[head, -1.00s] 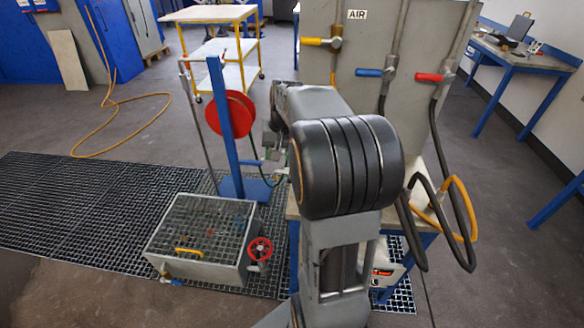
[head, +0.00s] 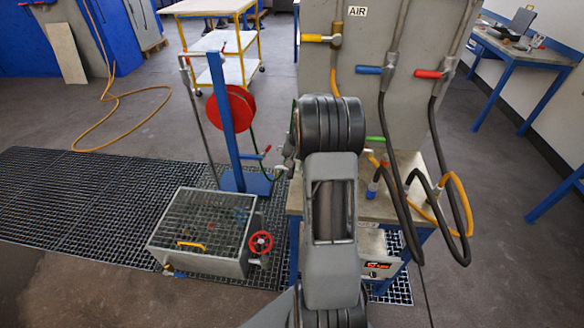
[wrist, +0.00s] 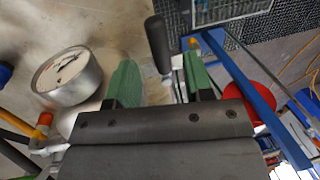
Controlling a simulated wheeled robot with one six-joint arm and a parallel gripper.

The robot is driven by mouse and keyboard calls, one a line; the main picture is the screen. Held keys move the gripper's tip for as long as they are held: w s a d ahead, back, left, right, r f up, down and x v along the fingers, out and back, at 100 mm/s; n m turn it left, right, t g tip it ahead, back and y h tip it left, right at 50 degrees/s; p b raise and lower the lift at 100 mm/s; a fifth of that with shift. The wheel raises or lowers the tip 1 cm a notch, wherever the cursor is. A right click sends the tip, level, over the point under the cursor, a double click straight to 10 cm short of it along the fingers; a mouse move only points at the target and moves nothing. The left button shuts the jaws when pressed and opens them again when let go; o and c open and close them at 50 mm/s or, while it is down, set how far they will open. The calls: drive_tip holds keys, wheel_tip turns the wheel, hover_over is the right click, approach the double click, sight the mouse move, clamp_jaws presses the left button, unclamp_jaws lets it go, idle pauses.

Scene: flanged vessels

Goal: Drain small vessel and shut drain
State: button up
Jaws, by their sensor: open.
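In the wrist view, my gripper (wrist: 161,82) is open, with its two green fingers apart. A dark rounded handle (wrist: 157,44) stands up just ahead of the gap between them; I see no grip on it. A round dial gauge (wrist: 66,75) sits left of the fingers over a pale worn surface. I cannot tell which parts belong to the small vessel. A green bar (head: 375,139) shows just right of the arm.
A blue post (head: 222,120) with a red reel (head: 232,108) stands left of the arm. A grate-topped box (head: 205,262) with a red handwheel (head: 261,241) is on the floor. A panel (head: 430,110) with yellow, blue and red valve handles and hanging hoses stands behind.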

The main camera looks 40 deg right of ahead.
drive_tip(key=shift+w+a+f, duration=0.1)
drive_tip(key=shift+f, duration=0.6)
drive_tip(key=shift+w+a+f, duration=0.1)
drive_tip(key=shift+f, duration=0.6)
clamp_jaws()
